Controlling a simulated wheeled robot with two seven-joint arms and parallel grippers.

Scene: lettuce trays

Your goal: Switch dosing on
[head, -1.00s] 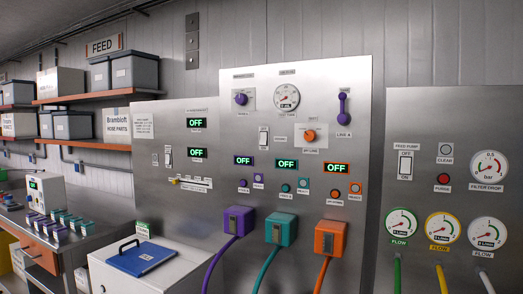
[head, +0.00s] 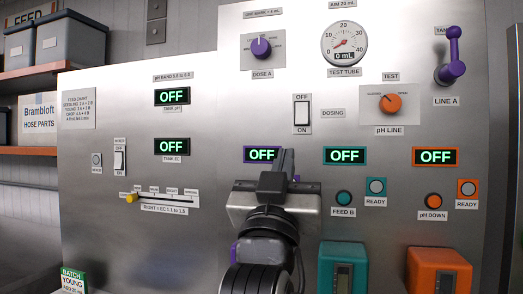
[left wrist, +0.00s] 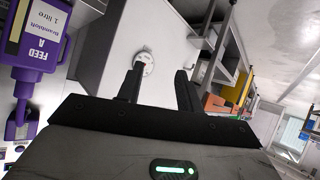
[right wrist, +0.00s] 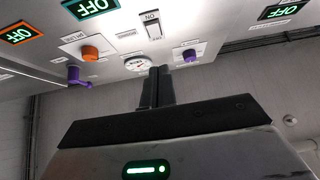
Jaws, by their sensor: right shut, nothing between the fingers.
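The dosing switch (head: 302,113) is a white rocker on the steel panel, with OFF above it, ON below it and a DOSING label at its right. It also shows, upside down, in the right wrist view (right wrist: 153,27). I cannot tell which way the rocker is tipped. My right gripper (head: 285,155) is shut and empty, pointing up just below the switch in the head view; its fingers (right wrist: 157,75) look apart from the switch. My left gripper (left wrist: 158,85) is open and empty, away from the panel, and does not show in the head view.
Purple, teal and orange OFF displays (head: 344,155) sit around my right gripper. A purple dose knob (head: 261,47), an orange pH line knob (head: 389,103) and a purple lever (head: 452,58) stick out nearby. A purple feed bottle (left wrist: 32,70) shows in the left wrist view.

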